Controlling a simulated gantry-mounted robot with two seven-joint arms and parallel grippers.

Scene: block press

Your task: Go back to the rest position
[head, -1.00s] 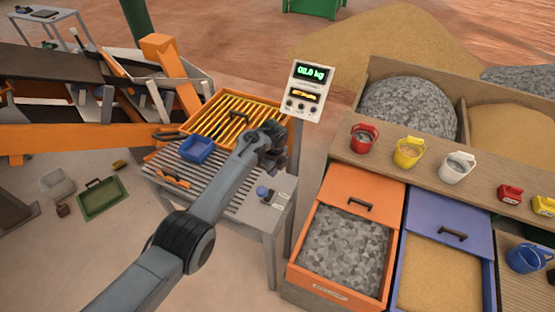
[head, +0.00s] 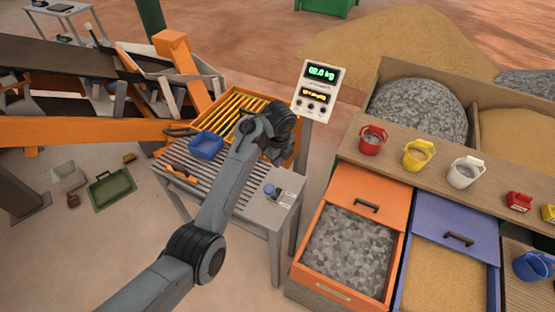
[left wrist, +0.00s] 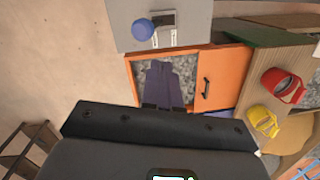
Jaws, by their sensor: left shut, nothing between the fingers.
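My left gripper (head: 277,154) hangs in the air above the right part of the grey slatted table, in front of the yellow-barred orange tray. In the left wrist view its fingers (left wrist: 163,88) are together and empty, seen against the gravel in the orange drawer (left wrist: 212,80). My left arm reaches in from the bottom left of the head view. My right gripper is not in view.
The slatted table (head: 222,193) holds a blue bin (head: 207,145) and the orange tray (head: 222,104). A scale display (head: 319,90) stands behind. Open orange (head: 368,195) and blue (head: 455,230) drawers lie right, below red (head: 372,140), yellow (head: 417,154) and white (head: 465,172) buckets.

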